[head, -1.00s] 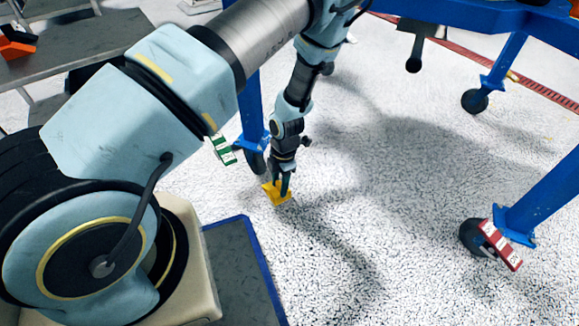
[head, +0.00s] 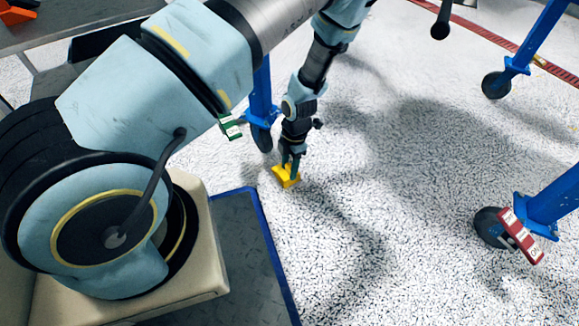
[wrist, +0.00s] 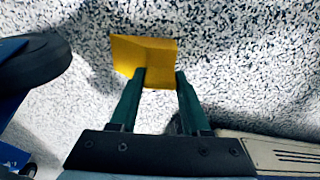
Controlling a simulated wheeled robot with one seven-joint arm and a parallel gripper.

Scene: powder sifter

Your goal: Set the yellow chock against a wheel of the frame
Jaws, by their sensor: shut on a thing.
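The yellow chock (head: 284,178) is in the jaws of my gripper (head: 292,164), low over the speckled floor. I cannot tell whether it touches the floor. In the wrist view the chock (wrist: 150,52) shows a wedge-like shape between and beyond the green fingers of my gripper (wrist: 161,78). The blue frame's nearest wheel (head: 262,138) is a dark caster just behind and left of the chock, with a gap between them. This wheel also shows at the left of the wrist view (wrist: 32,62). Another frame wheel (head: 490,228) stands at the right.
A green tag (head: 230,127) hangs by the near leg and a red tag (head: 522,236) by the right leg. A far wheel (head: 496,85) stands at the back right. A blue-edged dark mat or platform (head: 245,255) lies in front. The floor between the wheels is clear.

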